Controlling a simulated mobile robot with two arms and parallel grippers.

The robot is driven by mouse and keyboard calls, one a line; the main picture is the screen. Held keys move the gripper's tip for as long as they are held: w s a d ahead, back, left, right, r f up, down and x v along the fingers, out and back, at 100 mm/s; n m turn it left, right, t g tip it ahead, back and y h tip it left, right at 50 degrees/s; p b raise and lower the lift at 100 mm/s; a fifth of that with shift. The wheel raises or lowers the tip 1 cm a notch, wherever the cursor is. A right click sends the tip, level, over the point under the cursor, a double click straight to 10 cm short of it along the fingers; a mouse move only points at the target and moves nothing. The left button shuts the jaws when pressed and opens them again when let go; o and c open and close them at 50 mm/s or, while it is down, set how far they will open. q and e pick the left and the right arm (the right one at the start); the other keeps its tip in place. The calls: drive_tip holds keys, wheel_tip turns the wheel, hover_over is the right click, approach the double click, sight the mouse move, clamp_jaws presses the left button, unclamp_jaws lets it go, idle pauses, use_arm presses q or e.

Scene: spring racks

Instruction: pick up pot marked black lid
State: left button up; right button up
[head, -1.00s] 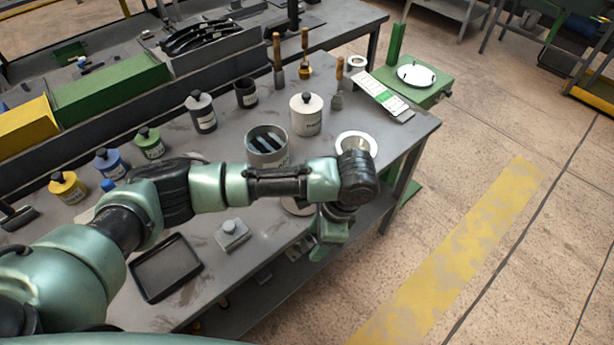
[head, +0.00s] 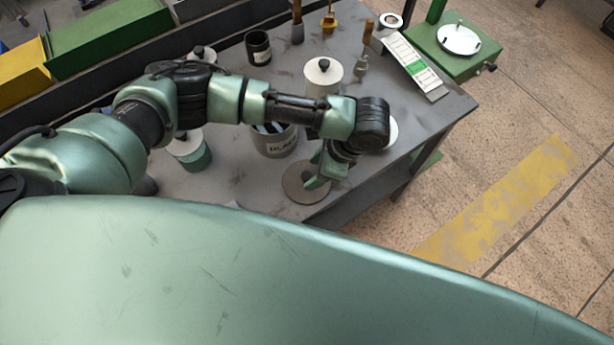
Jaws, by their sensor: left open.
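The open pot marked "BLAC…" (head: 275,145) stands on the bench behind my left forearm; its mouth is partly hidden and shows dark strips inside. A flat grey round lid (head: 293,188) lies on the bench near its front edge, in front of that pot. My left gripper (head: 314,178) is open, pointing down over the right part of this lid. The wrist and fingers hide part of the lid, and I cannot tell whether the fingers touch it. My right gripper is not in view.
A white lidded pot (head: 323,80) with a black knob, a dark cup (head: 258,48) and brushes stand farther back. A teal-banded pot (head: 190,156) is left, below my forearm. A green stand (head: 455,55) holds a white disc.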

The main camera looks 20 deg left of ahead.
sight(307, 176)
use_arm(q)
drive_tip(key=x, duration=0.2)
drive_tip(key=shift+w+a+f+p, duration=0.25)
drive_tip(key=shift+a+p, duration=0.05)
drive_tip(key=shift+a+f, duration=0.1)
drive_tip(key=shift+f, duration=0.35)
drive_tip(key=c, duration=1)
drive_tip(key=shift+r, duration=0.1)
clamp_jaws()
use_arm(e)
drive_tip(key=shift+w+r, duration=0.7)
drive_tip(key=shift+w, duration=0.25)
